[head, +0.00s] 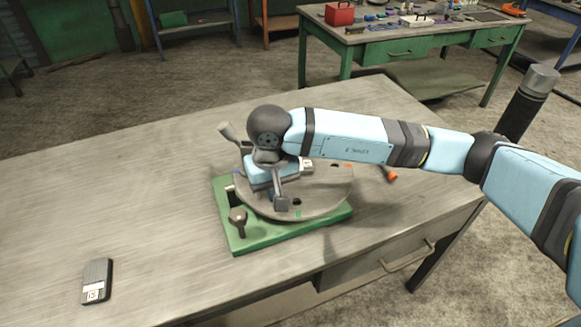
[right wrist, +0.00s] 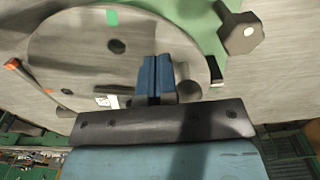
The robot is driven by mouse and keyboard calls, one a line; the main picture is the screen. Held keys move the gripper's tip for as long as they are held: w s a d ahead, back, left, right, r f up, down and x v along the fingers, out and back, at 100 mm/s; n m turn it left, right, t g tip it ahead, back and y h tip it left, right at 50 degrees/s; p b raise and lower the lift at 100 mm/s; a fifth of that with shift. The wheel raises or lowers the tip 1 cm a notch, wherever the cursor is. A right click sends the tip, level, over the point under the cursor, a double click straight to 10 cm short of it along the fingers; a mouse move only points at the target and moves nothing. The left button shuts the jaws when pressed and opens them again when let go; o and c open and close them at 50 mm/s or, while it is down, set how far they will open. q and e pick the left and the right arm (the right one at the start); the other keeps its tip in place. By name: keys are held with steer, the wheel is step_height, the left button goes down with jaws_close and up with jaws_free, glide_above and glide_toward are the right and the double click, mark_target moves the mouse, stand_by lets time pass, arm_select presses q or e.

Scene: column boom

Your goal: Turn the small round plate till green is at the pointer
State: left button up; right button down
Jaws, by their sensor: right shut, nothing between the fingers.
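The small round grey plate (head: 318,202) lies on a green base (head: 240,240) on the bench. It also fills much of the right wrist view (right wrist: 75,50). Its green mark (head: 298,214) is at the near rim; the mark shows at the top in the right wrist view (right wrist: 112,17). An orange mark (right wrist: 12,64) is on the rim at the left there. My right gripper (right wrist: 155,75) is shut and empty over the plate, close beside a dark post (right wrist: 188,91); I cannot tell whether they touch. I cannot make out the pointer with certainty. My left gripper is not in view.
A dark knob (head: 238,217) stands at the base's left corner; it also shows in the right wrist view (right wrist: 241,36). A dark labelled box (head: 96,281) lies at the bench's front left. The bench left of the base is otherwise clear. A green-legged table (head: 345,48) stands behind.

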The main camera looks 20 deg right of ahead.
steer(key=shift+w+a+b, duration=0.4)
steer(key=shift+w+a, duration=0.05)
steer(key=shift+f, duration=0.1)
steer(key=shift+w+a+b, duration=0.55)
steer(key=shift+w+b, duration=0.15)
steer(key=shift+b, duration=0.05)
steer(key=shift+w+f, duration=0.1)
steer(key=shift+w+a+b, duration=0.1)
steer(key=shift+w+b, duration=0.05)
steer(key=shift+b, duration=0.15)
steer(key=shift+w+a+b, duration=0.3)
steer(key=shift+w+b, duration=0.15)
steer(key=shift+w, duration=0.05)
